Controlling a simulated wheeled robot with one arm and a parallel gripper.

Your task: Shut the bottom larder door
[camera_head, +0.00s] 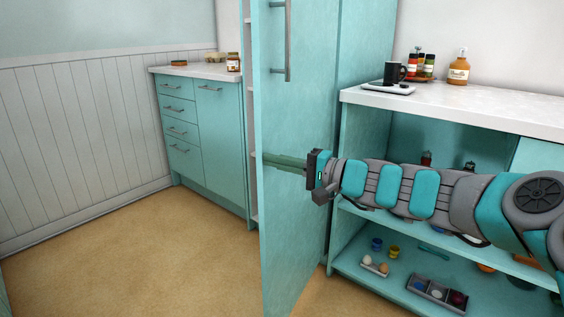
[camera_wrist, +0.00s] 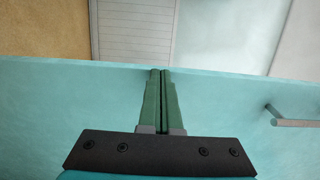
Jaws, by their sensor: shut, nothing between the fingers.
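The larder door (camera_head: 290,220) is a tall teal panel standing open, its free edge towards me, with shelf edges of the larder showing behind it at left. A metal bar handle (camera_head: 288,45) is near its top in the head view. My gripper (camera_head: 268,158) is shut and empty, its green fingers pointing left across the door's outer face, near the free edge. In the wrist view the closed fingertips (camera_wrist: 160,72) lie over the teal door (camera_wrist: 60,110), reaching its edge, with the handle (camera_wrist: 292,122) at right. Whether they touch the door I cannot tell.
An open teal shelf unit (camera_head: 345,250) stands at right, holding jars, eggs and a divided tray. Its white counter (camera_head: 450,105) carries a mug, bottles and a tray. A drawer cabinet (camera_head: 210,130) stands at the back left. The floor (camera_head: 140,250) left of the door is clear.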

